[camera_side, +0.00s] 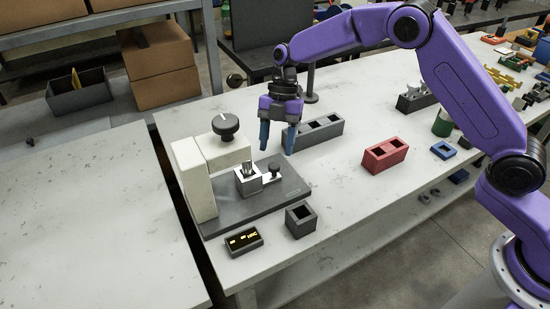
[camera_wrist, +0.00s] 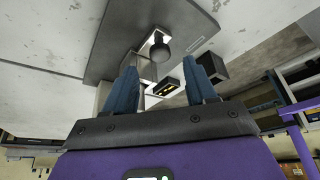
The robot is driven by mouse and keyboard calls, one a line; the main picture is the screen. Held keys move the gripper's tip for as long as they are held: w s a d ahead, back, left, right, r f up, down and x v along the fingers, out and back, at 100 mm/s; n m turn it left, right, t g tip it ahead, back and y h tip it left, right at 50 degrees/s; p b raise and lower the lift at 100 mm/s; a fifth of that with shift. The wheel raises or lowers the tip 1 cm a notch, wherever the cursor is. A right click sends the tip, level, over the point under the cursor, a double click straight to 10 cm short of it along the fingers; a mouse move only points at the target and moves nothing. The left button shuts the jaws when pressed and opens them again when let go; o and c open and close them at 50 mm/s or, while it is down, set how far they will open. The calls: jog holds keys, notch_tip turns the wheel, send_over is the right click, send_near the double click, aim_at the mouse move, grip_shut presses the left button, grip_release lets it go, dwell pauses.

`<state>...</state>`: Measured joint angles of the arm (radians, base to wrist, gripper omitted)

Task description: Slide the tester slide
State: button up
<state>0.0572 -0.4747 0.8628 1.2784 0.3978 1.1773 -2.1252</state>
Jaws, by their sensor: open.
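The tester has a white column (camera_side: 193,178), a large dark knob (camera_side: 225,126) on its arm and a dark grey base plate (camera_side: 285,190). On the base sits the slide (camera_side: 248,184), a silver block with a metal piece in it and a small dark-knobbed handle (camera_side: 273,168) at its right. In the wrist view a round dark knob (camera_wrist: 158,48), apparently the handle, appears between the fingers, beyond their tips. My gripper (camera_side: 277,148) has blue fingers and hangs above the slide's right side, apart and empty. Its spread fingers also show in the wrist view (camera_wrist: 167,65).
A grey two-hole block (camera_side: 322,130) lies behind the gripper, and a red two-hole block (camera_side: 385,155) to the right. The bench between them is clear.

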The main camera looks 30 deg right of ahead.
aim_at(274, 165)
jog(key=shift+x, duration=2.3)
grip_shut()
jog(key=shift+a, duration=2.15)
